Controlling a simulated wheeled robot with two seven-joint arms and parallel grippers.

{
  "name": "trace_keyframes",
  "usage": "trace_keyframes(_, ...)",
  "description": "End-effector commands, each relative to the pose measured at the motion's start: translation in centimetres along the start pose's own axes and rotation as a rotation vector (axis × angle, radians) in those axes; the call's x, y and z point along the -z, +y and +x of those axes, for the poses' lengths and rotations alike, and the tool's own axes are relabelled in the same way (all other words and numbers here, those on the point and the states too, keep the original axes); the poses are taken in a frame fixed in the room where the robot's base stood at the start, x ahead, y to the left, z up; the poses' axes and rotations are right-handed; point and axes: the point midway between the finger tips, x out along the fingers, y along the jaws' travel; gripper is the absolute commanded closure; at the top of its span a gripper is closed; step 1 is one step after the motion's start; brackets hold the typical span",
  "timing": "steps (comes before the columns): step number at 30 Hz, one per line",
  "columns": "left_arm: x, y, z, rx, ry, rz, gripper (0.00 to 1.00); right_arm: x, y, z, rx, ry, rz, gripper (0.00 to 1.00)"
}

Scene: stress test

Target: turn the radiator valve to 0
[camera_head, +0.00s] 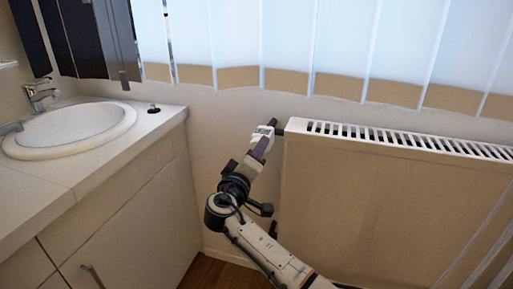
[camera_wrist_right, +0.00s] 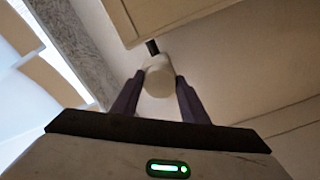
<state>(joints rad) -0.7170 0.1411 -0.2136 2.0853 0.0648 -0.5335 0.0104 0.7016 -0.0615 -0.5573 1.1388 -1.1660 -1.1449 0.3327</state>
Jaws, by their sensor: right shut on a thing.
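The radiator (camera_head: 375,190) is a large pale panel with a slotted white top, at the right of the head view. Its valve is a white rounded knob, seen in the right wrist view (camera_wrist_right: 158,78) on a short dark stem at the radiator's corner. My right gripper (camera_wrist_right: 157,88) is shut on the knob, one dark finger on each side. In the head view my right gripper (camera_head: 267,131) is at the radiator's upper left corner and mostly hides the knob. No number on the knob is readable. My left gripper is not in view.
A counter (camera_head: 150,123) with a round white sink (camera_head: 70,131) and a tap (camera_head: 38,95) stands at the left. A small dark object (camera_head: 154,109) is on the counter. Vertical blinds (camera_head: 290,50) hang behind the radiator. My right arm fills the gap between cabinet and radiator.

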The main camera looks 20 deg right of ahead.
Motion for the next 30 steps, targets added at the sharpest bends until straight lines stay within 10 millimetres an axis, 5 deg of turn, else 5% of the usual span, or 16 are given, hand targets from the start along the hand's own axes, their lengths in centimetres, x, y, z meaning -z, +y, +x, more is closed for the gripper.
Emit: trace_keyframes(30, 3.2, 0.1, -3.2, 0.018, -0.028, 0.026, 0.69, 0.1, 0.3, -0.1, 0.004, -0.002, -0.968, 0.82)
